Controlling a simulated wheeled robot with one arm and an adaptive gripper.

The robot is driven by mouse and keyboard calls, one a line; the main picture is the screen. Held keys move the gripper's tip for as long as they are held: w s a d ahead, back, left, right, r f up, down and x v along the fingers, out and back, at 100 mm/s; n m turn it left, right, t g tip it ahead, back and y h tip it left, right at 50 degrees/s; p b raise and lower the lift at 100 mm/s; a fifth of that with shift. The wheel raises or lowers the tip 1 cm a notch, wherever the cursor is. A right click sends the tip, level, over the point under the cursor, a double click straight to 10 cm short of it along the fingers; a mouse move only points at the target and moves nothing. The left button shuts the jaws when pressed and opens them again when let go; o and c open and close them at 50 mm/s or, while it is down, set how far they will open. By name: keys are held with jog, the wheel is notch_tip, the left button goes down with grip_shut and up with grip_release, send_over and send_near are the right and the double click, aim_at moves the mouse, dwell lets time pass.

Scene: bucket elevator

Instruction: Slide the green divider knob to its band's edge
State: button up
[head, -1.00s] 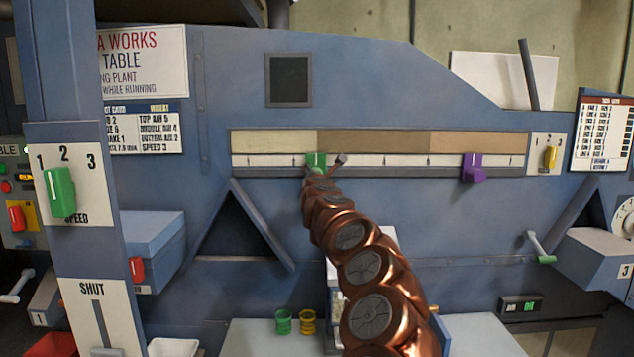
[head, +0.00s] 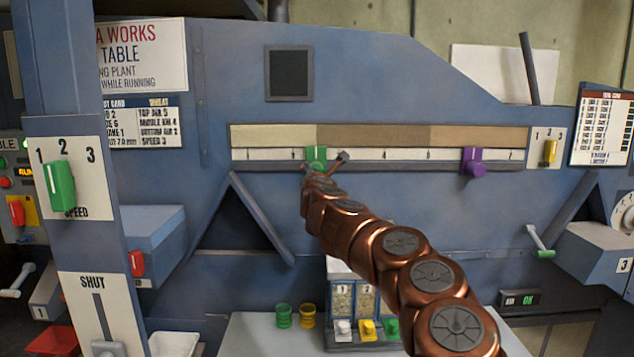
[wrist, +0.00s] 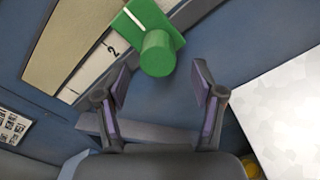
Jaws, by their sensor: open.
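The green divider knob (head: 317,157) sits on the long white scale strip (head: 350,156), below the boundary between the light tan band (head: 275,138) and the darker brown band (head: 375,139). In the wrist view the green knob (wrist: 158,52) is just ahead of my fingertips, near the mark 2. My gripper (wrist: 160,90) is open, with its two fingers apart and nothing between them. In the head view my gripper (head: 325,168) is at the knob, and my arm hides part of it. I cannot tell if it touches the knob.
A purple knob (head: 473,162) sits on the same strip to the right. A yellow switch (head: 550,152) is past the strip's right end. A grey rail (head: 420,168) runs under the strip. Green and yellow cups (head: 296,316) stand below on a pale table.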

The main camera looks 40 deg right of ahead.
jog(key=v, duration=0.6)
jog(key=shift+s+a, duration=0.15)
jog(key=shift+a, duration=0.05)
dwell(0.5)
